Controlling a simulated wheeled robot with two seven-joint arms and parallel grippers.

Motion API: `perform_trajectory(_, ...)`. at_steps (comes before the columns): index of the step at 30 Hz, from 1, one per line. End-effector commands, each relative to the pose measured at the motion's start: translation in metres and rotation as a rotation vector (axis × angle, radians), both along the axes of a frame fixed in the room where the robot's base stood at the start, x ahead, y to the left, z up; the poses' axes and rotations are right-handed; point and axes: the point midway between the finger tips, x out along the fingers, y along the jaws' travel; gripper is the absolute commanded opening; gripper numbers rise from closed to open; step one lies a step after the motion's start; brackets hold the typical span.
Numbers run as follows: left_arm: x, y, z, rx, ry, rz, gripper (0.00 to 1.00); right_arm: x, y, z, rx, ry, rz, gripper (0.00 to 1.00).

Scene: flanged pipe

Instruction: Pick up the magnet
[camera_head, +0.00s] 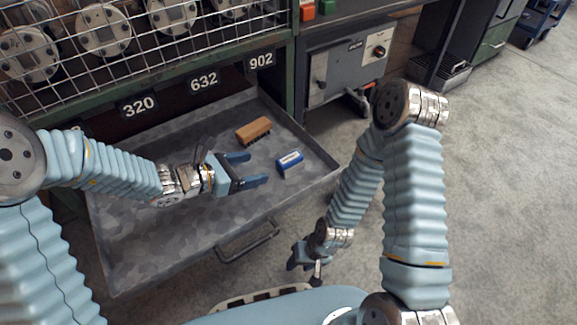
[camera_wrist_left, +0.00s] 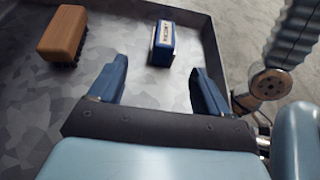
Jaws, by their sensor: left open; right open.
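A small blue block with a white label, which looks like the magnet (camera_head: 290,164), lies in the grey metal drawer near its right side. It also shows in the left wrist view (camera_wrist_left: 162,45), beyond and between the fingers. My left gripper (camera_head: 259,168) is open and empty, with its fingers pointing toward the block and a gap between them. My right gripper (camera_head: 305,262) hangs low outside the drawer, to the right of the drawer's front, and holds nothing that I can see.
A wooden brush (camera_head: 253,131) lies behind the magnet in the drawer, and left of it in the wrist view (camera_wrist_left: 63,34). The drawer (camera_head: 150,245) has raised walls and a front handle (camera_head: 247,243). Wire-fronted shelves with flanged parts stand behind. A grey machine (camera_head: 345,65) stands behind right.

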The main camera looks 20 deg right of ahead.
Motion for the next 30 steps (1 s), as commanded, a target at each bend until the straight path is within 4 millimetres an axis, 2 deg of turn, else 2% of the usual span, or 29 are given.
perform_trajectory(10,0.02,-0.059,-0.028,0.001,0.0,-0.004,0.78,0.0,0.001,-0.011,0.001,0.0,0.0,0.43)
perform_trajectory(17,0.025,-0.077,-0.036,0.0,0.0,-0.003,0.78,0.001,0.0,-0.014,0.001,-0.001,0.0,0.43)
perform_trajectory(24,0.033,-0.11,-0.052,0.001,-0.001,-0.003,0.78,0.001,0.0,-0.021,0.001,-0.003,-0.002,0.43)
perform_trajectory(30,0.036,-0.117,-0.055,0.0,0.0,0.0,0.78,0.001,0.0,-0.021,0.0,-0.004,-0.001,0.43)
